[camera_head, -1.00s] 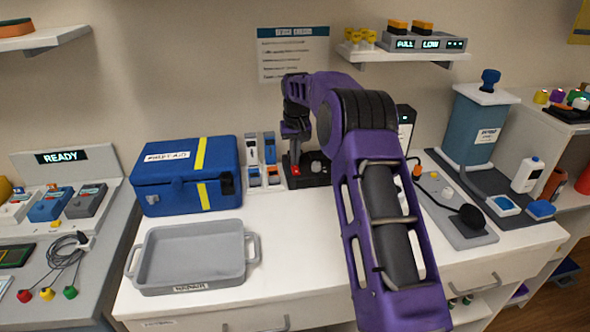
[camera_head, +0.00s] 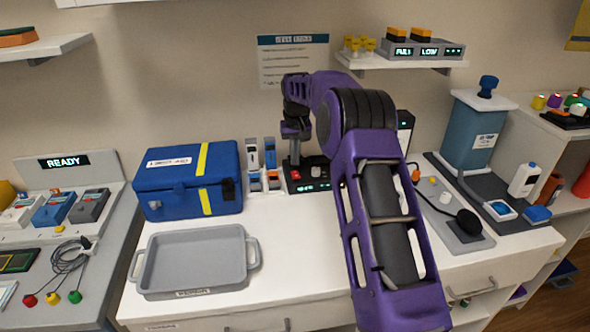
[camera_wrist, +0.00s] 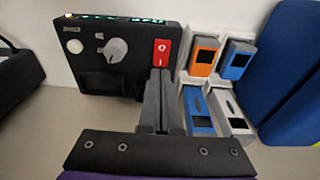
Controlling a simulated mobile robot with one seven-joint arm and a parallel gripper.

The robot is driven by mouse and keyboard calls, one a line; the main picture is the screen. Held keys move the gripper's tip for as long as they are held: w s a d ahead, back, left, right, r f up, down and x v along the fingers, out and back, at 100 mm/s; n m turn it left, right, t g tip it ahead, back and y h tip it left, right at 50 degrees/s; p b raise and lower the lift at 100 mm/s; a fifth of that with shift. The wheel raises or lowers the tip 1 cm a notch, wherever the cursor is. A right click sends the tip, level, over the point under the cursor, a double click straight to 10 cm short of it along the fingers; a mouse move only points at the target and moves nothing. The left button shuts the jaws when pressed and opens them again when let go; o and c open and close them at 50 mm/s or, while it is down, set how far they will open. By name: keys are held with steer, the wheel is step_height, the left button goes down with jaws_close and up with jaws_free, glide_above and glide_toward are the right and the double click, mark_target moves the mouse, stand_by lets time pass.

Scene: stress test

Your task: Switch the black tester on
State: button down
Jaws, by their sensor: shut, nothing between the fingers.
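The black tester (camera_head: 322,171) stands at the back of the white counter, right of the blue first aid case, partly hidden behind my arm. In the wrist view the tester (camera_wrist: 123,62) shows a red rocker switch (camera_wrist: 162,52), a grey dial (camera_wrist: 116,50) and a white round button (camera_wrist: 74,46). Green lit marks show on its front display strip (camera_head: 313,187). My gripper (camera_head: 295,162) is over the tester's left end, by the red switch. In the wrist view its closed fingers (camera_wrist: 160,74) end just below the red switch and hold nothing. I cannot tell whether they touch it.
Small orange and blue handheld devices (camera_wrist: 201,55) stand in a rack beside the tester, close to my gripper. The blue case (camera_head: 187,179) is left of them. A grey tray (camera_head: 196,262) lies in front. A shelf (camera_head: 410,62) hangs above right.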

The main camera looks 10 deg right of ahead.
mark_target(295, 172)
step_height(295, 172, up, 4)
steer(key=shift+r+p, duration=0.15)
steer(key=shift+p, duration=1)
